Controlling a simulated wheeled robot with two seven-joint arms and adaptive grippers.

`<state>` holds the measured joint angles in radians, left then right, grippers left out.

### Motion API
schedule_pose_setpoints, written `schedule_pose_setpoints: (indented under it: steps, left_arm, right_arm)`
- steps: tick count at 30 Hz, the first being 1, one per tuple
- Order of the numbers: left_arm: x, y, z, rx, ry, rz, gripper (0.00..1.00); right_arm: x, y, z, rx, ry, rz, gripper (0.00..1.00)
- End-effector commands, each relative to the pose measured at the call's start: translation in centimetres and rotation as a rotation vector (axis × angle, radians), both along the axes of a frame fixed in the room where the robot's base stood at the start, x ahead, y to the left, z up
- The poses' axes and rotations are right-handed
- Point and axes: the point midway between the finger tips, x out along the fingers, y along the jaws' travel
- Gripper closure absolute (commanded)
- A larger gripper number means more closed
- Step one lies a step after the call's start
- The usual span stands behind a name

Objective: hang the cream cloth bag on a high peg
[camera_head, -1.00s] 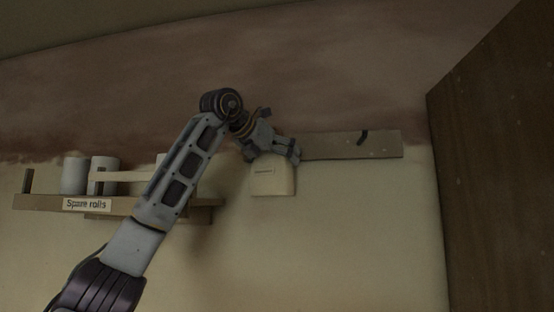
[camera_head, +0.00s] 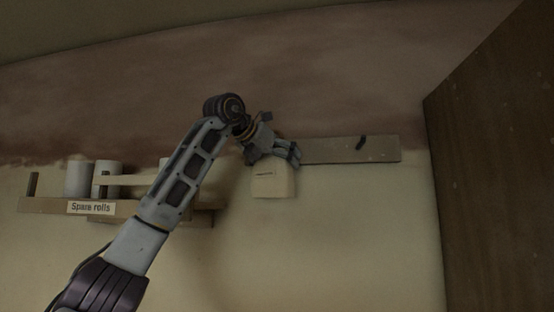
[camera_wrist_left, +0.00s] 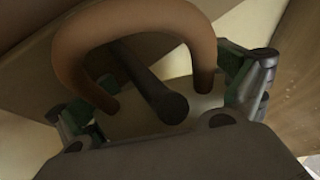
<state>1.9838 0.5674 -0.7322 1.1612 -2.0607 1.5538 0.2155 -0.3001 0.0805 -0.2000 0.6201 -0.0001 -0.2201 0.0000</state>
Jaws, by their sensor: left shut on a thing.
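The cream cloth bag (camera_head: 273,184) hangs upright below my left gripper (camera_head: 287,155), at the left part of the peg board (camera_head: 340,150). My left gripper is shut on the bag's top; in the left wrist view its green-padded fingers (camera_wrist_left: 165,88) stand either side of the brown loop handle (camera_wrist_left: 138,18). A dark peg (camera_wrist_left: 150,82) shows inside the loop's opening and appears to pass through it, its round end towards the camera. Another dark peg (camera_head: 361,143) on the board is bare. The gripper hides the loop in the head view. My right gripper is out of view.
A shelf (camera_head: 40,205) labelled "Spare rolls" holds pale rolls (camera_head: 79,178) at left, partly behind my left arm. Dark, damp-looking plaster (camera_head: 330,80) covers the wall above. A tall brown panel (camera_head: 490,180) stands at right.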

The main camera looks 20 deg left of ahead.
Motion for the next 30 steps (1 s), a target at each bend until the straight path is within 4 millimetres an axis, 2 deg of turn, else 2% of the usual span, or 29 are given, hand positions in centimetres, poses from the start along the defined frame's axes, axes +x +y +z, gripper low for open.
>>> schedule_pose_setpoints:
  steps: [1, 30]
  left_arm:
    - [0.4, 0.5, 0.3, -0.002, -0.013, 0.009, 0.38]
    - [1.8, 0.8, -0.2, -0.002, -0.011, 0.009, 0.38]
  right_arm:
    - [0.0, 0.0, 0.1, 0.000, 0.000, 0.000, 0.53]
    - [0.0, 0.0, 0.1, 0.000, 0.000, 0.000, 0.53]
